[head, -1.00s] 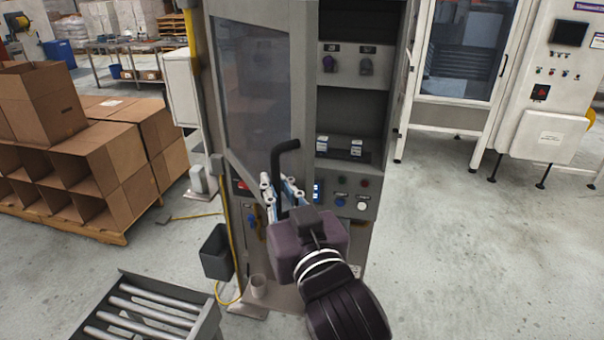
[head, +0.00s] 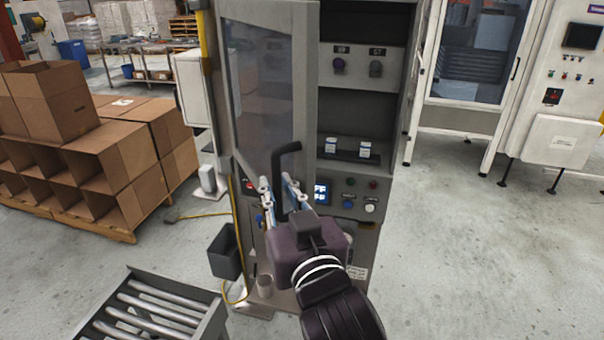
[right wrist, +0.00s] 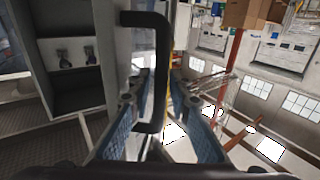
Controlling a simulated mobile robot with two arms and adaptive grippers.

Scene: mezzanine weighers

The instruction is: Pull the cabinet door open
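The cabinet door (head: 262,95) is a grey frame with a tinted window, on the left of the tall grey cabinet (head: 394,100). It stands ajar, and the inside shows to its right. Its black bar handle (head: 285,160) also shows in the right wrist view (right wrist: 157,75). My right gripper (head: 277,184) is at the handle, one finger on each side of it. In the right wrist view the fingers (right wrist: 162,95) are apart, with gaps beside the bar. The handle's lower end is partly hidden by the gripper. My left gripper is not in view.
A roller conveyor (head: 218,318) stands at the lower left, with a dark bin (head: 224,252) beside the cabinet. Stacked cardboard boxes (head: 110,160) fill the left. A white machine (head: 470,115) stands to the right. The floor (head: 470,260) at right is clear.

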